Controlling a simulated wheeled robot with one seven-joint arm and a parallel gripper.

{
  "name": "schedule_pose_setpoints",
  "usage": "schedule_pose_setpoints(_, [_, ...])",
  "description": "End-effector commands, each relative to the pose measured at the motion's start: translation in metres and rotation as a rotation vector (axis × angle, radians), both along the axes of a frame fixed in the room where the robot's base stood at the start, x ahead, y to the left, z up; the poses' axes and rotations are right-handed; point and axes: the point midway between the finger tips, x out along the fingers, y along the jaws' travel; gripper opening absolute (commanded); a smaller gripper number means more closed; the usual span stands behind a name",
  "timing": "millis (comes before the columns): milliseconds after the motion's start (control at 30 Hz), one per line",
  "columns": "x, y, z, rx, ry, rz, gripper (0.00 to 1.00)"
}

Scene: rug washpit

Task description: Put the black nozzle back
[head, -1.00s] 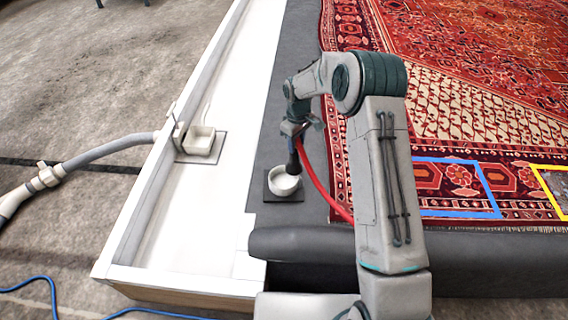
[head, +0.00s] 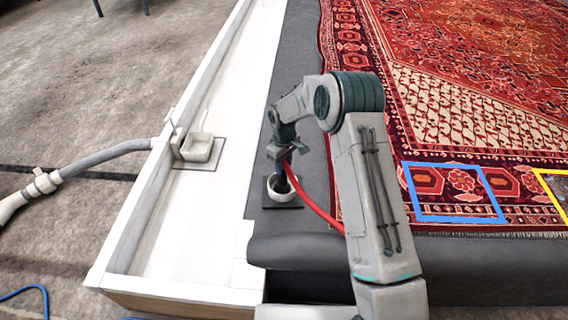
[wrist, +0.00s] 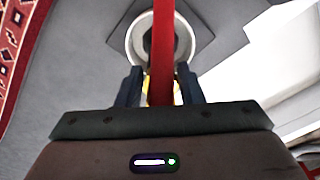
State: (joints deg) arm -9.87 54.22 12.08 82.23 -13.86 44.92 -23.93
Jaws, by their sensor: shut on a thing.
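The black nozzle (head: 284,182) hangs below my gripper (head: 283,164), which is shut on it. A red hose (head: 318,208) runs from the gripper toward the lower right. The nozzle's lower end overlaps the opening of a round white cup (head: 284,198) on a dark square base. I cannot tell whether it touches the cup's bottom. In the wrist view, the cup's rim (wrist: 131,40) shows beyond my fingers (wrist: 160,88), and the red hose (wrist: 162,50) crosses in front, hiding much of the nozzle.
A white square holder (head: 200,148) stands in the white trough on the left, with a grey hose (head: 105,157) beside it. The patterned red rug (head: 470,90) covers the right, with blue (head: 455,220) and yellow outlines. Grey platform surface surrounds the cup.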

Motion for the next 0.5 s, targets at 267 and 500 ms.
schedule_pose_setpoints(267, [0.0,0.0,-0.001,0.0,0.0,0.0,0.56])
schedule_pose_setpoints(500, [0.0,0.0,0.01,0.001,-0.001,-0.001,0.56])
